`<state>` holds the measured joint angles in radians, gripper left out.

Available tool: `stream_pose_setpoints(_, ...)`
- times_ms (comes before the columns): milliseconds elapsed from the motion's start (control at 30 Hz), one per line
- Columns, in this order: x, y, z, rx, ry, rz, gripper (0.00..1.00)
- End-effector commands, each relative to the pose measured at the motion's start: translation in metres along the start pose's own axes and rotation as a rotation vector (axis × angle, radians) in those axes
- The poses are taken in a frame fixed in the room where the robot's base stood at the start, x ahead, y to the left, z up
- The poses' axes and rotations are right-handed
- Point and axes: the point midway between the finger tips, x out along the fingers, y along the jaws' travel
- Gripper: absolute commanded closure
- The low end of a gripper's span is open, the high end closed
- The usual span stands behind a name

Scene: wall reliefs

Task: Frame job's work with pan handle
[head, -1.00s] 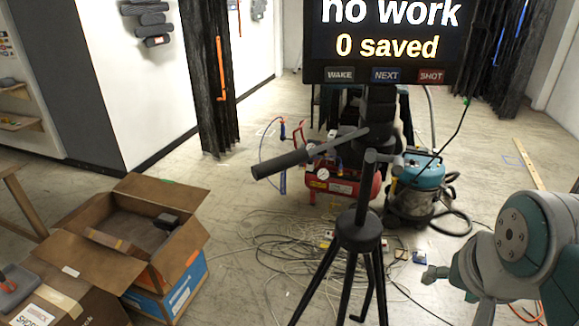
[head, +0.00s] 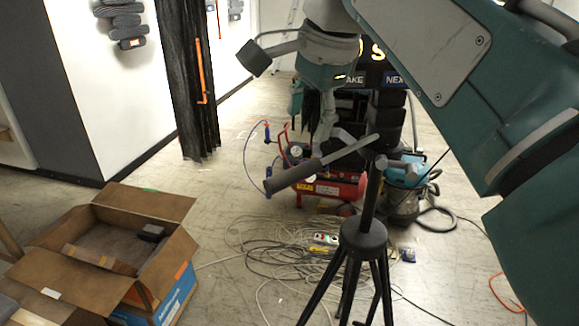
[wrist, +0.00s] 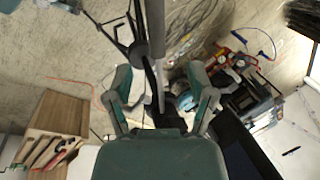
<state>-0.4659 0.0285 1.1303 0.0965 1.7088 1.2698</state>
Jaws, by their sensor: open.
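The pan handle (head: 292,176) sticks out to the left from the head of a black tripod (head: 362,240), its dark grip low and its grey rod rising to the right. My gripper (head: 323,135) hangs just above the handle, pointing down, fingers apart. In the wrist view my gripper (wrist: 160,75) is open, and a long grey bar, seemingly the handle, lies in line between the fingers; I cannot tell whether it touches. The tripod also shows there, upper left. The screen (head: 396,79) stands behind, mostly covered by my arm; parts of its WAKE and NEXT buttons show.
A red compressor (head: 335,188) and a teal vacuum (head: 403,203) stand behind the tripod. Cables (head: 285,245) lie loose on the floor. An open cardboard box (head: 155,205) stands at lower left. A black curtain (head: 186,90) hangs near the left wall.

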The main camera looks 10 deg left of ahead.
Motion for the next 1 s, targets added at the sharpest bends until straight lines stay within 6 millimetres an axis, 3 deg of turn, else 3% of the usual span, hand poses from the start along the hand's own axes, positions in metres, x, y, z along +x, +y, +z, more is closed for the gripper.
stream_pose_setpoints(400, 0.071, -0.001, 0.003, -0.002, 0.002, 0.003, 0.29)
stream_pose_setpoints(600, 0.097, -0.002, 0.002, -0.002, 0.003, 0.002, 0.29)
stream_pose_setpoints(967, 0.103, -0.001, 0.001, -0.001, 0.003, -0.002, 0.29)
stream_pose_setpoints(1000, 0.103, -0.001, 0.001, -0.002, 0.003, -0.001, 0.43)
